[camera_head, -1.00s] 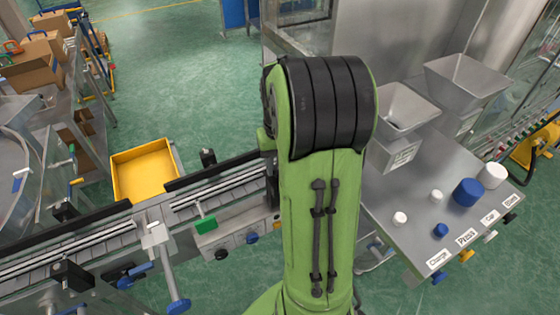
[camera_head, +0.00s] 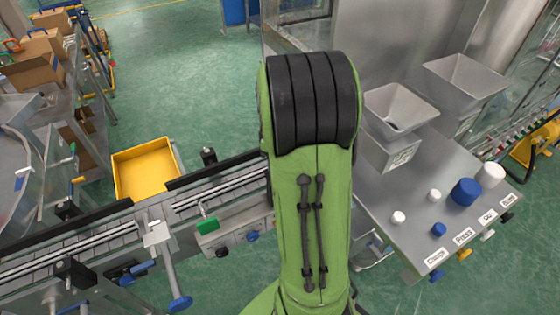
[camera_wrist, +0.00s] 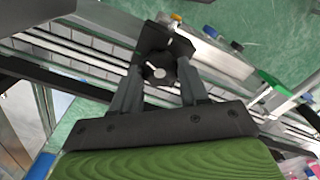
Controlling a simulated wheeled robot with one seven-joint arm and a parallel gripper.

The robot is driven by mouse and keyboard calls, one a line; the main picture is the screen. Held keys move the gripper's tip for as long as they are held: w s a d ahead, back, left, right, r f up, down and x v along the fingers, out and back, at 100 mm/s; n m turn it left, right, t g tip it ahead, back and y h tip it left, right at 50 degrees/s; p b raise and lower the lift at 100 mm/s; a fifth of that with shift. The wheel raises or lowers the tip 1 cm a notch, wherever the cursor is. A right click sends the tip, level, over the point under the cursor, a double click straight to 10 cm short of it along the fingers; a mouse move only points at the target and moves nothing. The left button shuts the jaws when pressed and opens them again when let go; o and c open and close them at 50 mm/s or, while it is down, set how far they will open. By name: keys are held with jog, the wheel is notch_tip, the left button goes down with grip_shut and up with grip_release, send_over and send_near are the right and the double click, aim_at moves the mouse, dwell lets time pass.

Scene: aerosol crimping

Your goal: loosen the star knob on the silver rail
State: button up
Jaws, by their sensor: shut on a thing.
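The star knob (camera_wrist: 158,73) is small and dark, and sits between my fingers in the wrist view, in front of a black bracket (camera_wrist: 165,40). My gripper (camera_wrist: 160,76) is shut on it, with one finger on each side. The silver rail (camera_wrist: 62,47) runs diagonally past the bracket, along the conveyor. In the head view, silver rails (camera_head: 70,248) run along the conveyor at left, and my green arm hides the gripper and the held knob. Whether the knob is loose cannot be seen.
A yellow bin (camera_head: 146,172) stands behind the conveyor. A green block (camera_head: 208,225) and blue-ended handles (camera_head: 180,303) stick out along the conveyor front. At right is a steel panel (camera_head: 400,225) with buttons and hoppers (camera_head: 398,108). Open green floor lies beyond.

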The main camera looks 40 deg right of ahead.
jog(key=shift+n, duration=0.6)
jog(key=shift+w, duration=0.1)
jog(key=o, duration=1.1)
jog(key=shift+c, duration=0.2)
notch_tip(320, 180, up, 16)
jog(key=p, duration=0.3)
jog(key=shift+f, duration=0.1)
